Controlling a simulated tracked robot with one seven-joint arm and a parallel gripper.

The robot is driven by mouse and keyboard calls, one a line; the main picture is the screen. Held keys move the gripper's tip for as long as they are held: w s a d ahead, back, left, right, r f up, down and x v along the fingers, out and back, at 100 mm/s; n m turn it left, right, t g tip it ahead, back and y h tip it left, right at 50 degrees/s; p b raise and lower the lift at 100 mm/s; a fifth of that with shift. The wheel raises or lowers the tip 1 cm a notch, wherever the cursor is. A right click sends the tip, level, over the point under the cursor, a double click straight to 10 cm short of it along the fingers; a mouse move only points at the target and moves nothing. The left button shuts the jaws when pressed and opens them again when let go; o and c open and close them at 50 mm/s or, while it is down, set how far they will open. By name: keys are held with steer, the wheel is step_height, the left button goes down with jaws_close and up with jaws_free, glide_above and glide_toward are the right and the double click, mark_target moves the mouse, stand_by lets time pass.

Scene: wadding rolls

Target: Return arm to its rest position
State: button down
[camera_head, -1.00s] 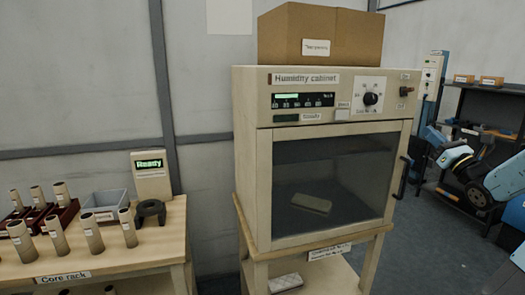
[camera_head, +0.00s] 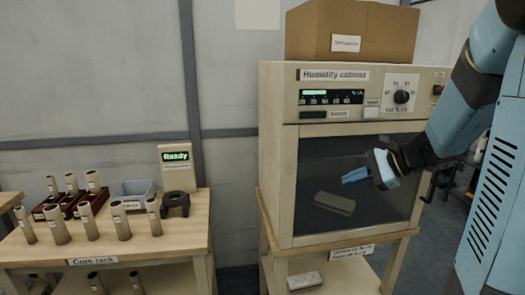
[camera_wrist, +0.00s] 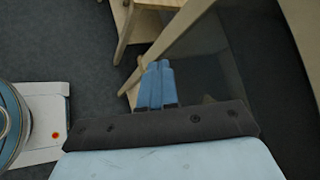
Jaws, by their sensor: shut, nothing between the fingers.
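My gripper (camera_head: 356,175) is in front of the glass door of the humidity cabinet (camera_head: 330,75) in the head view. Its blue fingers point left and are together with nothing between them. My blue arm comes in from the right side and hides part of the cabinet's right side. In the wrist view my gripper (camera_wrist: 156,85) shows its two blue fingers side by side, over dark floor and near pale wooden legs. The cabinet door is shut, and a flat tan piece (camera_head: 335,203) lies behind its glass.
A cardboard box (camera_head: 350,32) stands on the cabinet. The cabinet stands on a wooden stand (camera_head: 392,262). At the left, a wooden table (camera_head: 110,250) holds several cardboard tubes, a grey bin (camera_head: 133,192), a dark ring-shaped holder (camera_head: 176,203) and a "Ready" display (camera_head: 175,157).

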steer(key=s+a+r+n+g+h, duration=0.1)
steer(key=s+a+n+h, duration=0.1)
steer(key=s+n+h, duration=0.4)
steer(key=s+a+r+n+g+h, duration=0.15)
steer(key=s+n, duration=0.25)
steer(key=s, duration=0.4)
steer(key=s+d+r+n+t+h, duration=0.2)
steer(key=s+d+n, duration=0.1)
steer(key=s+n, duration=0.2)
steer(key=shift+s+d+r+t, duration=0.15)
steer(key=shift+d+r+t, duration=0.1)
steer(key=shift+r+t, duration=0.1)
